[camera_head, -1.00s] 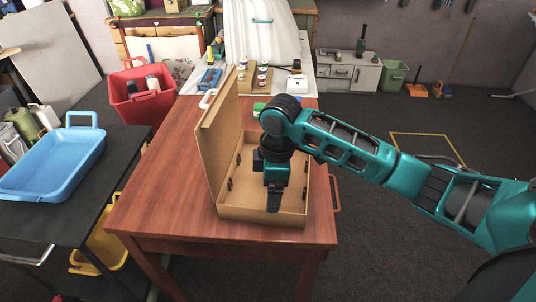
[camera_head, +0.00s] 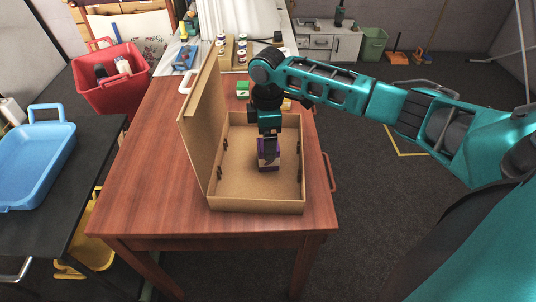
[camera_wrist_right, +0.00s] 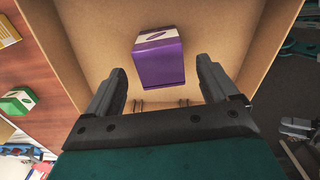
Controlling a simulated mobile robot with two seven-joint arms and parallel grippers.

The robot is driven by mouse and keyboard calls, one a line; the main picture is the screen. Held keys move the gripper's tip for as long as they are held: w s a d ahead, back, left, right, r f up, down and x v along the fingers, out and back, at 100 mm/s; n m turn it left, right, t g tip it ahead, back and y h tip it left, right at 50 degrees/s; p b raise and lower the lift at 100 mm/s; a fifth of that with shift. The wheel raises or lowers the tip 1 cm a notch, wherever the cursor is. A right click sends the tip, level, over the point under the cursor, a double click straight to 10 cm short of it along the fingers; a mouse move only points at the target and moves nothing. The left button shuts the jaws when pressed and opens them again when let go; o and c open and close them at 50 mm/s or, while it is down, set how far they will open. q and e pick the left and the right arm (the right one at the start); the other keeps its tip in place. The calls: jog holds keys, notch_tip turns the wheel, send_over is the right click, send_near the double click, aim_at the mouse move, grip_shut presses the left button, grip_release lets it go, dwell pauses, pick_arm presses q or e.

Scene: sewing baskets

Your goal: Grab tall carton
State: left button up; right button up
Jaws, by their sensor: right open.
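A purple carton with a pale top (camera_head: 268,165) stands in the open brown box (camera_head: 237,188), partly hidden by my right gripper in the head view. My right gripper (camera_head: 268,150) is above the box floor, right over or just beside the carton. In the right wrist view the purple carton (camera_wrist_right: 160,60) shows ahead of and between the spread fingers of my open right gripper (camera_wrist_right: 161,74). The fingers look apart from it. My left gripper is not in view.
The box's raised lid (camera_head: 203,135) stands on its left side. A small green carton (camera_head: 243,89) lies behind the box on the wooden table (camera_head: 150,165). A red basket (camera_head: 110,80) and a blue tray (camera_head: 37,150) are at the left. The table left of the lid is clear.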

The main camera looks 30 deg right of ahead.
notch_tip(320, 180, down, 5)
jog(key=shift+r+b, duration=0.15)
jog(key=shift+b, duration=0.2)
jog(key=c, duration=1.2)
jog(key=shift+o, duration=0.2)
